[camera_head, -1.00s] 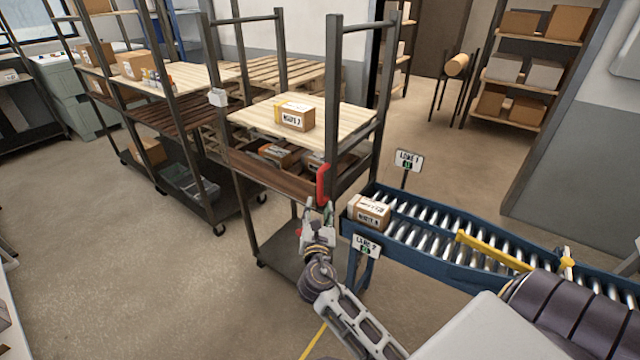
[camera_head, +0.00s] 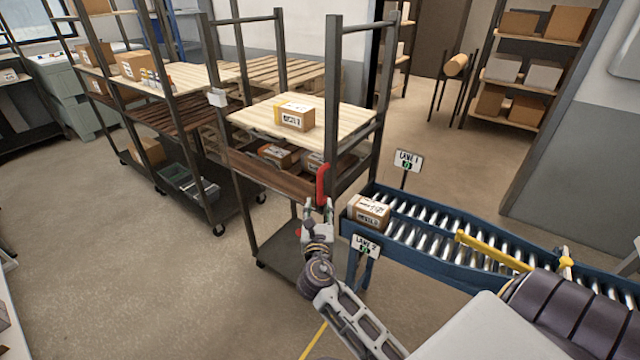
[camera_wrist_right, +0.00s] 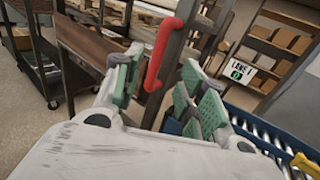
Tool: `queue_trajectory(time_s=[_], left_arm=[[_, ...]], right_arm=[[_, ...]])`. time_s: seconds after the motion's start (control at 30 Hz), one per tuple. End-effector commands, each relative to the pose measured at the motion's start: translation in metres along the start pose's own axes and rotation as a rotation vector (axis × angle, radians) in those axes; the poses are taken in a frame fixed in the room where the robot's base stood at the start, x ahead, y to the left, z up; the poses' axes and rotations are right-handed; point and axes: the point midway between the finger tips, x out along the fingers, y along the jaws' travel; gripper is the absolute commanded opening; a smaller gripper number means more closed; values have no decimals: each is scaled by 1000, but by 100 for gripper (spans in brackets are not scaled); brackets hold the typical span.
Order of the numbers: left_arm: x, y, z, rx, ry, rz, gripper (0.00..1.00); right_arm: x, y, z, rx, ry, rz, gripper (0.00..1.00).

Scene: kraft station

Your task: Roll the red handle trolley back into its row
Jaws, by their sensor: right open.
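The trolley with the red handle stands in the middle of the head view, its dark frame (camera_head: 335,100) upright, with wooden shelves and a grey lower deck. Its red handle (camera_head: 322,184) is fixed on the near right post. My right gripper (camera_head: 319,208) is just below the handle in the head view. In the right wrist view the red handle (camera_wrist_right: 165,50) runs between the two green-padded fingers of the open gripper (camera_wrist_right: 160,92), reaching beyond them. I cannot tell whether a pad touches it. My left gripper is not in view.
A row of similar trolleys (camera_head: 175,185) stands to the left, with floor between. A blue roller conveyor (camera_head: 450,262) with a box (camera_head: 369,211) on its end is close to the trolley's right. A labelled box (camera_head: 295,117) sits on the trolley's upper shelf. Floor (camera_head: 130,260) at front left is clear.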

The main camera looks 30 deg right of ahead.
Motion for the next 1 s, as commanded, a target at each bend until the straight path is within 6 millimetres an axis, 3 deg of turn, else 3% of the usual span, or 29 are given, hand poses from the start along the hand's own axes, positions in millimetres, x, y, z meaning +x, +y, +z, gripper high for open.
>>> queue_trajectory(time_s=[1.0], left_arm=[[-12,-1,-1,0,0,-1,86]], right_arm=[[102,0,1,0,0,-1,41]])
